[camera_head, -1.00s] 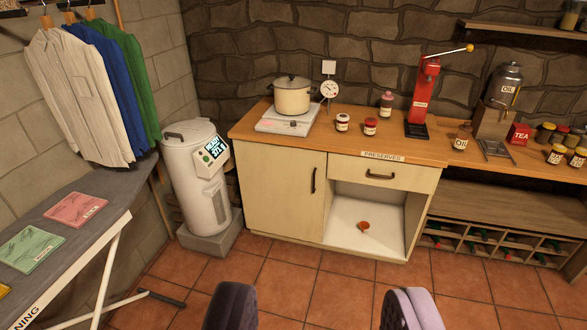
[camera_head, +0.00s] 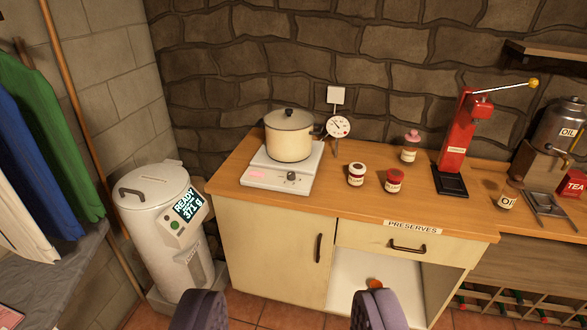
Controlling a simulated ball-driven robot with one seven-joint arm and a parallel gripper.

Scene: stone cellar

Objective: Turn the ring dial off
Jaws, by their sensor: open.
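The ring dial (camera_head: 291,177) is a small dark knob on the front of a white single-ring cooker (camera_head: 262,180) on the wooden counter. A cream pot (camera_head: 289,142) with a lid stands on the cooker and hides the ring itself. The dial is too small to read its setting. My gripper (camera_head: 285,305) is at the bottom of the view, open and empty, its two dark padded fingers wide apart. It is in front of the counter cabinet, well short of the dial and lower in the picture.
Jars (camera_head: 356,174) and a red lever press (camera_head: 462,140) are to the right. A white canister (camera_head: 160,225) with a lit display stands left of the counter, near hanging jackets (camera_head: 45,120). Floor in front is clear.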

